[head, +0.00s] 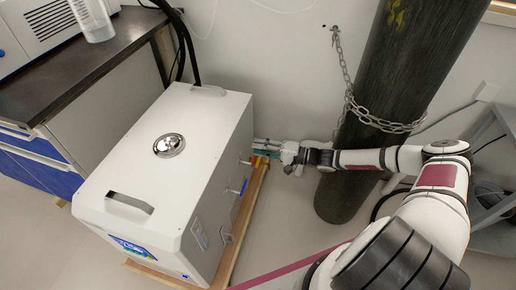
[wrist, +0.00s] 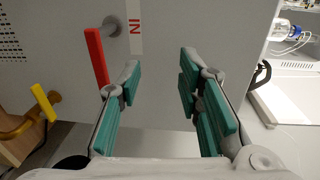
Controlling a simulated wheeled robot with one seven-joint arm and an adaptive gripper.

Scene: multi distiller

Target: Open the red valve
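The red valve (wrist: 96,57) is a flat red lever on a grey round stem in the wrist view. It stands out from the grey side wall of the white machine, beside a label that reads "IN" upside down. My gripper (wrist: 160,75) is open and empty, with teal pads on its fingers. The red lever is just left of the left finger, outside the gap, and its lower end is close to that fingertip. In the head view my gripper (head: 268,148) is at the right side of the white machine (head: 175,140); the red lever cannot be made out clearly there.
A yellow valve lever (wrist: 43,103) on a brass fitting is at lower left in the wrist view. A blue lever (head: 237,190) is on the machine's side. A dark gas cylinder (head: 400,80) with a chain (head: 380,122) stands right. A dark-topped counter (head: 75,65) is left.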

